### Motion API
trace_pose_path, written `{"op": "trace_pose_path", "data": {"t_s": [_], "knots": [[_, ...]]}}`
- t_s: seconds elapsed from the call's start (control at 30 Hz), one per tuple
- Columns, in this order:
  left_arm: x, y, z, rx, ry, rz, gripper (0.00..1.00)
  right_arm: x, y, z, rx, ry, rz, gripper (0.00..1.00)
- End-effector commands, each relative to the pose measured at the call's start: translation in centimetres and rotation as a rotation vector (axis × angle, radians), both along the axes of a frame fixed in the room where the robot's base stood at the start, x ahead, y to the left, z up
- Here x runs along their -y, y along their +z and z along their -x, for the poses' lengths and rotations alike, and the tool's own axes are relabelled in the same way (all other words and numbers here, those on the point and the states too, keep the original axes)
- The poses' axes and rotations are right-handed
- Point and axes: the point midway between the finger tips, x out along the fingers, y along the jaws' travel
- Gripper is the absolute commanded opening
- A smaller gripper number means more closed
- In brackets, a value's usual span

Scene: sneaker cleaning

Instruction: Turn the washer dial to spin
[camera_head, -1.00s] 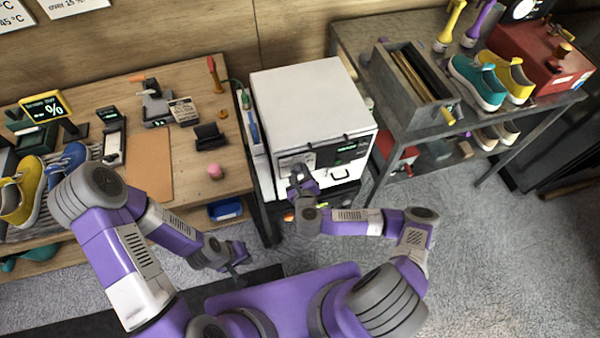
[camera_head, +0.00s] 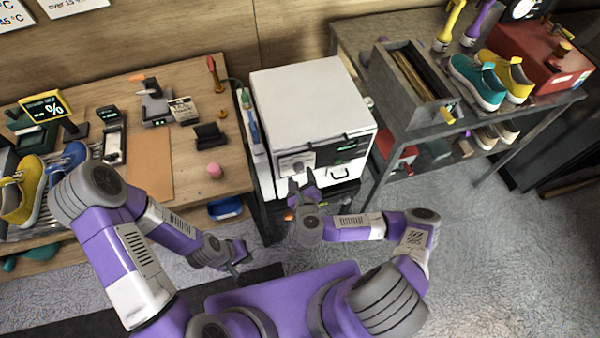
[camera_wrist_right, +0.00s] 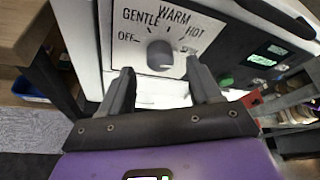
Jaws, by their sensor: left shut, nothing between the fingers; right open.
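The white washer (camera_head: 310,92) stands between the wooden bench and the grey table. Its dial (camera_wrist_right: 160,55) is a round grey knob on a white plate marked OFF, GENTLE, WARM and HOT, with a last label at the right partly hidden by a finger. I cannot clearly tell which mark the knob points to. The dial also shows small in the head view (camera_head: 298,167). My right gripper (camera_head: 303,184) is open in front of the dial, its fingers (camera_wrist_right: 160,82) spread either side and below the knob, apparently apart from it. My left gripper (camera_head: 238,266) is shut and empty, low beside the bench.
The wooden bench (camera_head: 185,165) is at the left with a pink item (camera_head: 214,171) near its edge. The grey table (camera_head: 390,120) stands close on the washer's right. A dark display with green text (camera_wrist_right: 262,60) is right of the dial. Carpet (camera_head: 480,250) is clear at the right.

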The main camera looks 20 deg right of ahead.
Motion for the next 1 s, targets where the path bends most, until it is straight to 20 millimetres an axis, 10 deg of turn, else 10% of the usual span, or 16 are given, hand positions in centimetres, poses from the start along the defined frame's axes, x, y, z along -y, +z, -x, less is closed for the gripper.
{"op": "trace_pose_path", "data": {"t_s": [0.3,1.0], "knots": [[0.0,0.4,0.0,0.0,0.0,0.0,0.0,-0.5,1.5,3.9,0.0,0.002,-0.002,0.63],[0.0,0.2,0.0,0.0,0.0,0.0,0.0,-1.8,1.1,4.2,-0.007,0.081,0.044,0.63]]}}
